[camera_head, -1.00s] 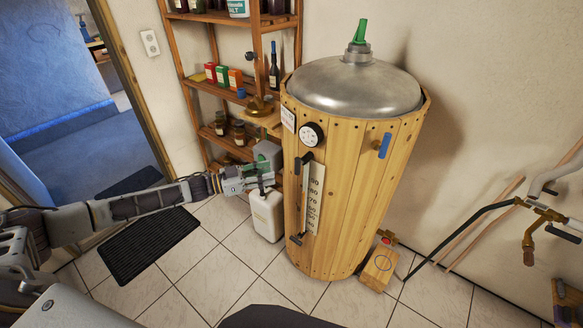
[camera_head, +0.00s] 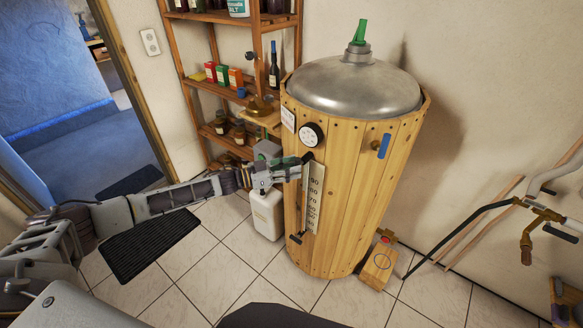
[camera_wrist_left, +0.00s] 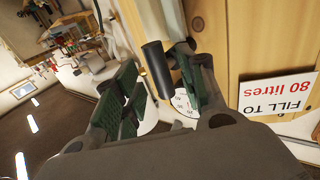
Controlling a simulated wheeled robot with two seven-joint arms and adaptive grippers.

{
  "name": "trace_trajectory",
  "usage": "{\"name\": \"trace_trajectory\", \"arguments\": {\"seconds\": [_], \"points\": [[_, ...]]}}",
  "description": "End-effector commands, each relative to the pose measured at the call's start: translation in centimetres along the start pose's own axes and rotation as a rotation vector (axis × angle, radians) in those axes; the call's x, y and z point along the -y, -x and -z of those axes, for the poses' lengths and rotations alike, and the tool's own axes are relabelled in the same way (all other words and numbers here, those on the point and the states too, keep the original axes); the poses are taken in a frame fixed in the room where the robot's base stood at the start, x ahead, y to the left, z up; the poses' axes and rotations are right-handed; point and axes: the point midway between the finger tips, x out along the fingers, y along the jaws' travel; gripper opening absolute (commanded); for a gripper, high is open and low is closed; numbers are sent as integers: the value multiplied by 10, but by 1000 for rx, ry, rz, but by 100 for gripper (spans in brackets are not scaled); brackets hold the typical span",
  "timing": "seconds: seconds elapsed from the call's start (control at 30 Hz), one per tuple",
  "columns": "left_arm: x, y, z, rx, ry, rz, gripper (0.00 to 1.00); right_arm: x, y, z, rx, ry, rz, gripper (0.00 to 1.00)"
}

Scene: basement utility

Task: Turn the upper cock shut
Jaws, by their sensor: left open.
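The upper cock (camera_head: 308,157) sits at the top of the level gauge on the wooden barrel's front, with a black lever handle, partly hidden by my gripper in the head view. My left gripper (camera_head: 293,168) is at the handle, coming from the left. In the left wrist view the black cylindrical handle (camera_wrist_left: 157,72) stands between the two open green-padded fingers of the gripper (camera_wrist_left: 157,60). The right finger is close to the handle; I cannot tell if it touches. The lower cock (camera_head: 295,239) has a similar black handle. My right gripper is not in view.
The wooden barrel (camera_head: 349,205) carries a scale plate (camera_head: 313,192), a round dial (camera_head: 311,134) and a blue handle (camera_head: 384,146). A white canister (camera_head: 267,214) stands left of it, below my gripper. Shelves (camera_head: 224,91) stand behind. A "fill to 80 litres" sign (camera_wrist_left: 280,93) is near the fingers.

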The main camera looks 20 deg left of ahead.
Motion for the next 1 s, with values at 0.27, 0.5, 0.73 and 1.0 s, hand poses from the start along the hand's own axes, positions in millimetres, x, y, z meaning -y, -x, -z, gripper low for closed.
{"name": "trace_trajectory", "arguments": {"seconds": [0.27,0.5,0.73,1.0], "points": [[0,-3,0,1,0,1,41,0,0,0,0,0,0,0],[0,-3,0,1,0,1,28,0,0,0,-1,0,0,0],[0,-3,0,1,0,1,0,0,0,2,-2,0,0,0],[0,-3,0,4,-5,1,0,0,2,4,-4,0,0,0]]}}
